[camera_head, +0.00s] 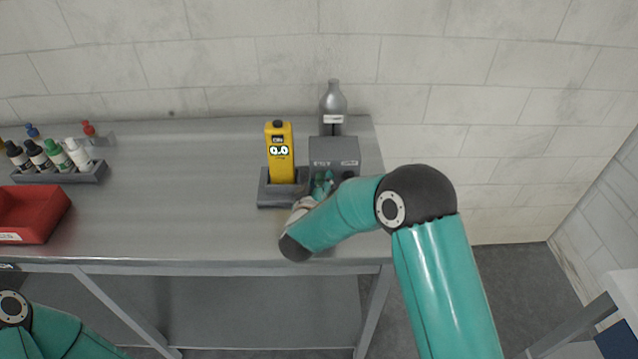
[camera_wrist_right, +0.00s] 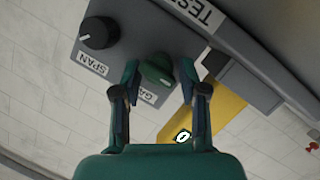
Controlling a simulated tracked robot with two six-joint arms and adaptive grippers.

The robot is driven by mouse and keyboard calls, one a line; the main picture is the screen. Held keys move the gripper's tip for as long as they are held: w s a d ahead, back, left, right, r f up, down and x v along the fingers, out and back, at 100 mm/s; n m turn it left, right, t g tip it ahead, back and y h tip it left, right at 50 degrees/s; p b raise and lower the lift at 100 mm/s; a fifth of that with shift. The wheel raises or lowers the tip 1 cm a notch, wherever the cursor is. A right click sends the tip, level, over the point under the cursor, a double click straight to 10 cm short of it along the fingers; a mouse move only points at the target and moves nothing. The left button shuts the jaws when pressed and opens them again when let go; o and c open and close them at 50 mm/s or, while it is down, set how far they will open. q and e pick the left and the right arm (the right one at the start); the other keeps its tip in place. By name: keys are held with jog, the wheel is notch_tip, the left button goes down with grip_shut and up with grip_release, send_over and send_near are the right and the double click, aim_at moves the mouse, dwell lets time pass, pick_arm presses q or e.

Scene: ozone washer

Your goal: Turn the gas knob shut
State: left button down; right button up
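The green gas knob (camera_wrist_right: 157,70) is on the face of a grey box, beside a partly covered label reading "GA". The grey box (camera_head: 334,150) stands near the right end of the steel table. My right gripper (camera_head: 320,183) is in front of the box. In the right wrist view my right gripper (camera_wrist_right: 160,82) has one finger on each side of the knob, with a gap visible on both sides, so it looks open. The knob cannot be made out clearly in the head view. My left gripper is out of view; only part of my left arm shows.
A black knob (camera_wrist_right: 99,33) labelled "SPAN" sits near the gas knob. A yellow meter (camera_head: 280,152) stands in a dark dock (camera_head: 275,197) left of the box. A grey cylinder (camera_head: 333,100) is behind. A bottle rack (camera_head: 62,177) and red bin (camera_head: 38,214) are far left.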

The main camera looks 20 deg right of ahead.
jog(key=shift+o, duration=0.9)
jog(key=shift+a, duration=0.1)
jog(key=shift+s, duration=0.1)
jog(key=v, duration=1.1)
jog(key=shift+s+a, duration=0.15)
jog(key=shift+s, duration=0.15)
jog(key=shift+f, duration=0.1)
